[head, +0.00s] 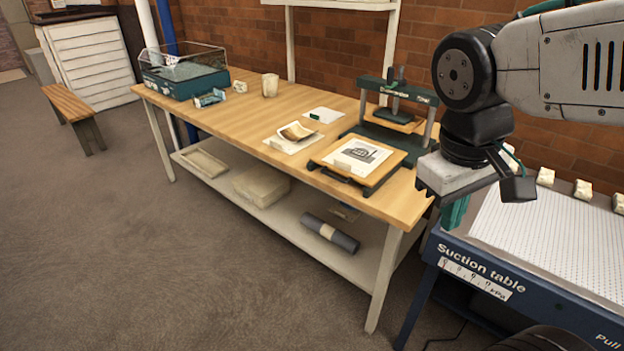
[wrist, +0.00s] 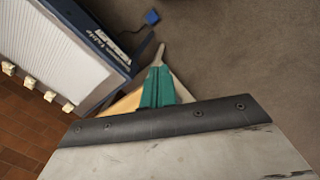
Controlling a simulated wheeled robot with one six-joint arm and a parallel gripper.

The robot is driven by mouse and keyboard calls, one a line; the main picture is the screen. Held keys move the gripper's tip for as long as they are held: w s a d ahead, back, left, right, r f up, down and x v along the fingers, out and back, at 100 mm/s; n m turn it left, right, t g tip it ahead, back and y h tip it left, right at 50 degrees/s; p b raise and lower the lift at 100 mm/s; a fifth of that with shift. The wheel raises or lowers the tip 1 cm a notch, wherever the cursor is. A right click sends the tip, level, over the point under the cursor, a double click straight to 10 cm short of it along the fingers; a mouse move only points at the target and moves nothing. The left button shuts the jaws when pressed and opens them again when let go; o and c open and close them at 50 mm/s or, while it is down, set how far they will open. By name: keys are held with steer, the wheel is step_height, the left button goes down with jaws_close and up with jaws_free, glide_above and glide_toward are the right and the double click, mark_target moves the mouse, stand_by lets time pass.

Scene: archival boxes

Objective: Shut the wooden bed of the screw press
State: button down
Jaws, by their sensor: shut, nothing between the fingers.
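The screw press (head: 369,135) stands at the right end of the wooden workbench, with a dark green frame and a screw over its platen. Its wooden bed (head: 380,177) is slid out toward the front, with a sheet bearing a dark print on it. A dark handle shows on the bed's front edge. My gripper (head: 454,213) points down to the right of the bed, past the bench's right end and apart from it. Its green fingers (wrist: 157,87) are together and empty in the wrist view. The bed cannot be made out in the wrist view.
The suction table (head: 480,265) stands close on the right, with small pale blocks along its back. On the workbench (head: 235,118) lie a brown curled sheet (head: 296,132), a white card (head: 322,115), a cup (head: 270,85) and a teal tank (head: 185,80). Open floor lies in front.

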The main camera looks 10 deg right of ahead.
steer(key=w+a+f+n+h, duration=0.1)
steer(key=w+f+n+h, duration=0.4)
steer(key=w, duration=0.6)
steer(key=w+f+n+h, duration=0.1)
steer(key=w+n+h, duration=0.4)
steer(key=w, duration=0.6)
steer(key=n+t+h, duration=0.1)
steer(key=n+t, duration=0.8)
steer(key=n, duration=0.4)
glide_toward(331, 176)
steer(key=shift+n, duration=0.3)
steer(key=x, duration=0.7)
steer(key=shift+f, duration=0.1)
